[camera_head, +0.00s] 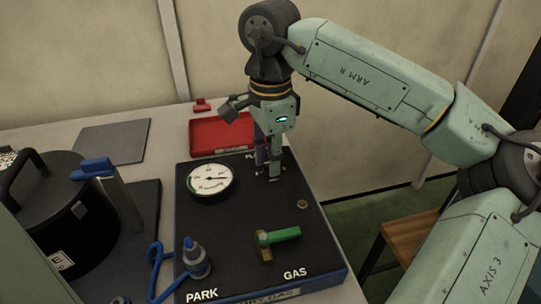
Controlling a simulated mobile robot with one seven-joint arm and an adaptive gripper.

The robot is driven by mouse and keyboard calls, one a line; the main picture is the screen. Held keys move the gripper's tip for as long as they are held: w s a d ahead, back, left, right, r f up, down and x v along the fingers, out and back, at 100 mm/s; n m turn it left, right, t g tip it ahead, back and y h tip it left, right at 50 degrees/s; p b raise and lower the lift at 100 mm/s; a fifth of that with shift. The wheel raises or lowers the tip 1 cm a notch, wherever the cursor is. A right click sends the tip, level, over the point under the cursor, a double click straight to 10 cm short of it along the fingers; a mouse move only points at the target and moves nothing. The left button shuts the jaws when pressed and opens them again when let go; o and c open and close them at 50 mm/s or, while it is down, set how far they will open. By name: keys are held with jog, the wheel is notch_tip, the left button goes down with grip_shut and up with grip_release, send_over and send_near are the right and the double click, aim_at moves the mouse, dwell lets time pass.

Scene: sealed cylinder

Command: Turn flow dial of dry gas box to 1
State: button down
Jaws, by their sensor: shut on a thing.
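The dry gas box (231,240) is a black-topped box with a blue edge on the table. It carries a round white gauge (211,181) at the upper left and a green-handled valve (278,236) near the front right, labelled GAS. My gripper (273,172) points down at the far right part of the box top, right of the gauge. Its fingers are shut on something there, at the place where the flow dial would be. The dial itself is hidden by the fingers, so its setting cannot be read. A label behind the fingers is partly covered.
A black cylinder (73,217) and a blue-handled clamp (104,172) stand left. A red tray (222,134) lies behind the box, near a grey mat (112,141). A wooden stool (413,238) stands right.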

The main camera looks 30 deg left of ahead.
jog(key=shift+w+n, duration=0.1)
jog(key=shift+n, duration=0.2)
dwell(0.4)
jog(key=c, duration=1.4)
grip_release()
jog(key=shift+o, duration=0.2)
notch_tip(320, 180, up, 12)
